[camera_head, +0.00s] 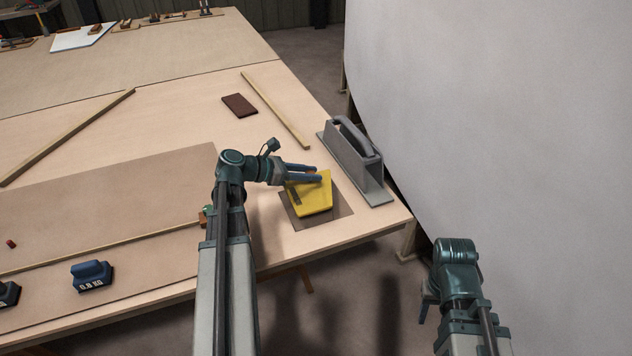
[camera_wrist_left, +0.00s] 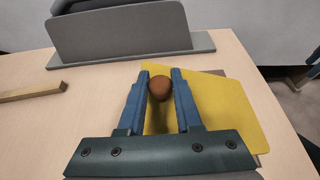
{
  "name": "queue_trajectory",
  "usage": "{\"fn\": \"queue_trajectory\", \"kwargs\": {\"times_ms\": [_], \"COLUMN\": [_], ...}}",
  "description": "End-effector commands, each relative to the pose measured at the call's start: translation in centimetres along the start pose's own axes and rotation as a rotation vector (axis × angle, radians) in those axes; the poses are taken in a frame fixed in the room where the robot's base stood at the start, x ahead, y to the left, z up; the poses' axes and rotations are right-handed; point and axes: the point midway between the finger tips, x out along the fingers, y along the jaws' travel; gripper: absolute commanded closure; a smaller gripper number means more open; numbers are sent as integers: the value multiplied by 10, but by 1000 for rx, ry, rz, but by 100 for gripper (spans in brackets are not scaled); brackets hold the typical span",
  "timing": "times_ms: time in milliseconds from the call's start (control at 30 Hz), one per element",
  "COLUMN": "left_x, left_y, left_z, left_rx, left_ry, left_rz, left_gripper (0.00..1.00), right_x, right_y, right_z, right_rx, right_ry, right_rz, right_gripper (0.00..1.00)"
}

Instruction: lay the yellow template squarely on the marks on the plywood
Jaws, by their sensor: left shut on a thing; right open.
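The yellow template (camera_head: 313,197) is a flat plate with a brown-orange knob (camera_wrist_left: 160,88). My left gripper (camera_head: 317,174) is shut on this knob, one finger on each side; it also shows in the left wrist view (camera_wrist_left: 160,84). The template covers much of a darker brown plywood square (camera_head: 341,211) near the table's right corner. Its edges look turned against the square's edges. I cannot tell whether it touches the plywood, and I cannot make out the marks. My right gripper (camera_head: 424,302) is open and empty, low beyond the table's edge and partly hidden by its arm.
A grey handled block on a base plate (camera_head: 358,160) stands close behind the template, near the table edge. A wooden strip (camera_head: 275,109) and a dark brown block (camera_head: 240,105) lie farther back. A blue weight (camera_head: 91,275) sits at the front left.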

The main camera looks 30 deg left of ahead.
Motion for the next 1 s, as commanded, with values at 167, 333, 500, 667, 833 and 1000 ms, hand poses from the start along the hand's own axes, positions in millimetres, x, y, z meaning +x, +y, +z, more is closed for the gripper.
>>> {"fn": "queue_trajectory", "kwargs": {"times_ms": [167, 333, 500, 667, 833, 1000], "left_x": [1, 3, 1, 0, 2, 1], "left_y": [-1, 0, 1, 1, 1, 1], "left_z": [-7, -28, -40, -38, -41, -40], "left_rx": [0, -1, -2, -2, -2, -2], "left_ry": [0, 0, 0, 0, 0, 0], "left_rz": [1, 3, 5, 5, 5, 5], "left_gripper": [100, 100, 100, 100, 100, 41], "right_x": [7, 27, 37, 34, 38, 37], "right_y": [-1, -3, -4, -3, -4, -4], "right_z": [0, -2, -2, -2, -2, -2], "right_rx": [0, 0, 0, 0, 0, 0], "right_ry": [0, 0, 0, 0, 0, 0], "right_rz": [0, 0, 0, 0, 0, 0], "right_gripper": [50, 50, 50, 50, 50, 50]}}
